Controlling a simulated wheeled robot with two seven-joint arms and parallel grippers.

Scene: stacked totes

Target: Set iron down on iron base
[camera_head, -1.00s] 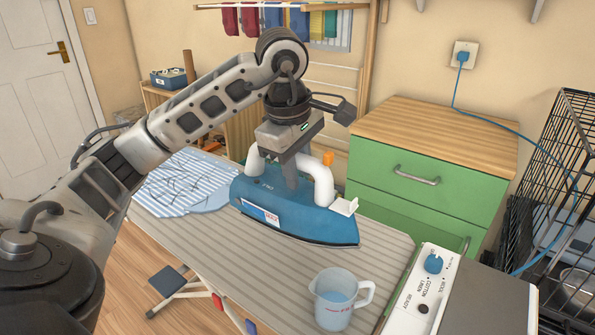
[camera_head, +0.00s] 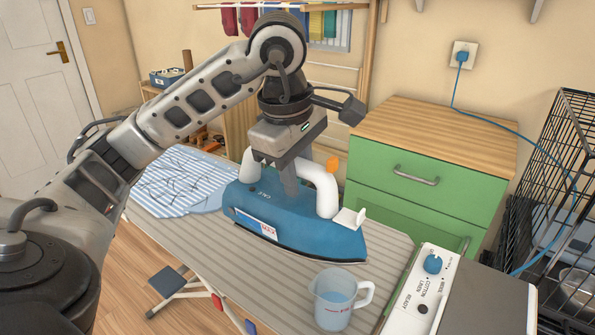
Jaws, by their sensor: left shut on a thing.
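The blue iron (camera_head: 300,224) with its white handle is over the striped ironing board (camera_head: 190,238), soleplate down. My left gripper (camera_head: 288,178) comes down from above and is shut on the iron, its fingers at the handle. Whether the iron touches the board or hangs just above it, I cannot tell. The iron base (camera_head: 432,290), a white panel with a blue dial and a grey top, stands at the lower right, apart from the iron. My right gripper is not in view.
A clear measuring cup (camera_head: 335,300) with water stands at the board's near edge, between iron and base. A wrinkled striped cloth (camera_head: 180,182) lies on the board's left. A green drawer cabinet (camera_head: 425,190) stands behind, and a black wire cage (camera_head: 560,190) at the right.

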